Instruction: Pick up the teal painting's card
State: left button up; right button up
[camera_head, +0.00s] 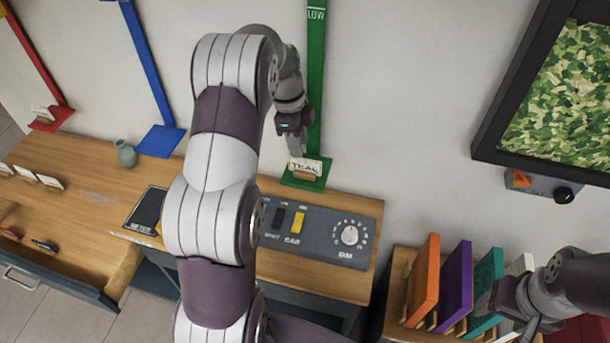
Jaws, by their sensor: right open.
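The card reading "TEAL" (305,165) stands upright in a small wooden holder on the green ledge (307,185), at the foot of the green wall strip marked "LOW". My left gripper (296,150) points down just above the card's upper left edge. Its fingers overlap in this view, so I cannot tell their gap or whether they touch the card. A teal panel (488,275) stands in the wooden rack at lower right. My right gripper (503,308) is open beside the teal panel, with part of the rack hidden behind it.
Orange (424,280) and purple (456,278) panels share the rack. A control box (330,240) with switches and dial sits on the desk (95,200). A vase (125,152), several white cards and an open drawer are at left. A framed green picture (560,90) hangs right.

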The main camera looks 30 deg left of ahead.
aim_at(305, 159)
pick_arm(q)
jog(key=shift+w+d+f, duration=0.15)
jog(key=shift+f, duration=0.3)
jog(key=shift+w+d+f, duration=0.1)
jog(key=shift+f, duration=0.35)
jog(key=shift+w+d+f+b, duration=0.15)
jog(key=shift+f+b, duration=0.15)
jog(key=shift+f, duration=0.05)
notch_tip(305, 159, down, 4)
jog(key=shift+d+r+p, duration=0.15)
jog(key=shift+r+p, duration=0.1)
jog(key=shift+p, duration=0.55)
jog(key=shift+f, duration=0.3)
jog(key=shift+w+d+f, duration=0.1)
jog(key=shift+d, duration=0.05)
pick_arm(e)
jog(key=shift+w+d+f, duration=0.1)
jog(key=shift+w+f, duration=0.05)
jog(key=shift+w, duration=0.05)
jog(key=shift+s, duration=0.1)
pick_arm(q)
jog(key=shift+f, duration=0.2)
pick_arm(e)
jog(key=shift+f, duration=0.15)
